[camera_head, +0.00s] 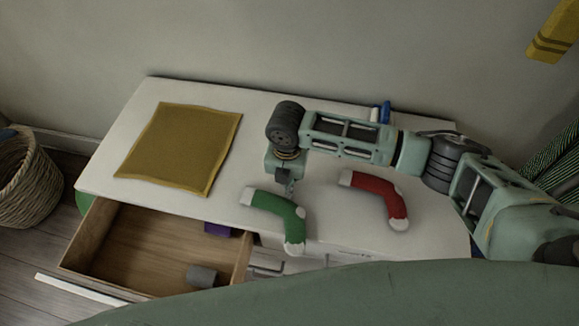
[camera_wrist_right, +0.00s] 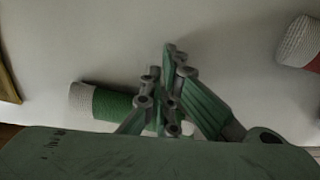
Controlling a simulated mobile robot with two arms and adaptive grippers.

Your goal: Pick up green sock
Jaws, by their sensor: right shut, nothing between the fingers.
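The green sock (camera_head: 275,210) has a white cuff and a white toe and lies bent on the white table top (camera_head: 330,235), near its front edge. In the right wrist view the green sock (camera_wrist_right: 110,105) lies behind my gripper fingers, which hide part of it. My right gripper (camera_head: 285,185) points down just above and behind the sock, and it also shows in the wrist view (camera_wrist_right: 165,75). Its fingers are together with nothing between them. I cannot tell from these views whether they touch the sock. My left gripper is not in view.
A red sock (camera_head: 375,194) lies right of the green one. A yellow cloth (camera_head: 180,148) lies at the left. An open wooden drawer (camera_head: 150,238) below holds a purple item (camera_head: 217,229) and a grey item (camera_head: 201,275). A wicker basket (camera_head: 27,180) stands left.

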